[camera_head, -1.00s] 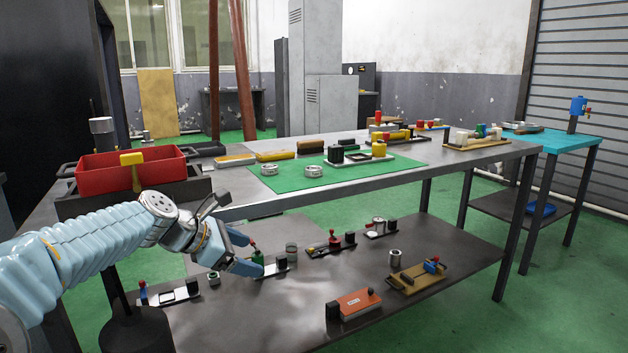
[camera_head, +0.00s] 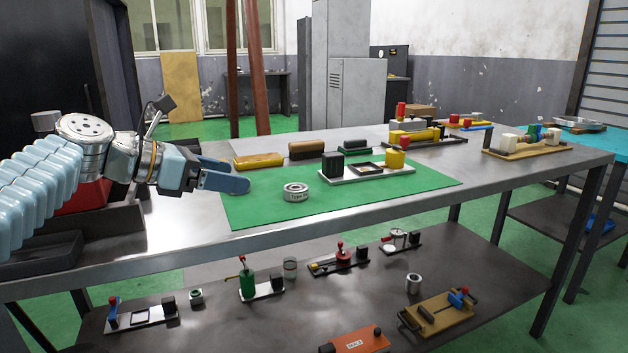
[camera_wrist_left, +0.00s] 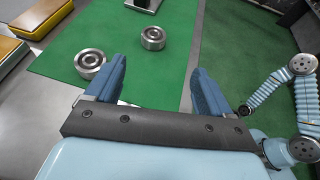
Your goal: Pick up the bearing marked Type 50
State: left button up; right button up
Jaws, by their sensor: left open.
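A silver ring-shaped bearing (camera_head: 296,192) lies flat on the green mat (camera_head: 400,192). Its front carries a "Type" marking, but I cannot read the number surely. The left wrist view shows two bearings on the mat, a nearer one (camera_wrist_left: 90,63) left of my fingers and a farther one (camera_wrist_left: 153,38) ahead between them. In the head view only one shows; my left gripper seems to hide the other. My left gripper (camera_head: 238,175) is open and empty above the mat's left edge, left of the visible bearing. My right arm's small far end (camera_wrist_left: 243,110) shows in the left wrist view, its jaws unclear.
A white-based fixture (camera_head: 368,172) with black and yellow blocks stands right of the bearing. Yellow (camera_head: 259,161) and brown (camera_head: 313,149) blocks lie behind. A red bin (camera_head: 85,195) is under my left arm. The lower shelf (camera_head: 300,310) holds several fixtures.

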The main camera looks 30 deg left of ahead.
pick_arm(q)
send_near(293, 188)
jog(key=x, duration=0.4)
jog(key=shift+s+d+r+b, duration=0.1)
jog(key=shift+d+r+b, duration=0.1)
jog(key=shift+d+b, duration=0.15)
jog(key=x, duration=0.5)
jog(key=shift+a+f+b, duration=0.25)
jog(key=shift+a+b, duration=0.05)
jog(key=shift+b, duration=0.1)
jog(key=c, duration=1.2)
pick_arm(e)
jog(key=shift+w+d+f, duration=0.25)
jog(key=shift+w+f, duration=0.2)
jog(key=shift+f, duration=0.3)
pick_arm(q)
jog(key=shift+r, duration=0.15)
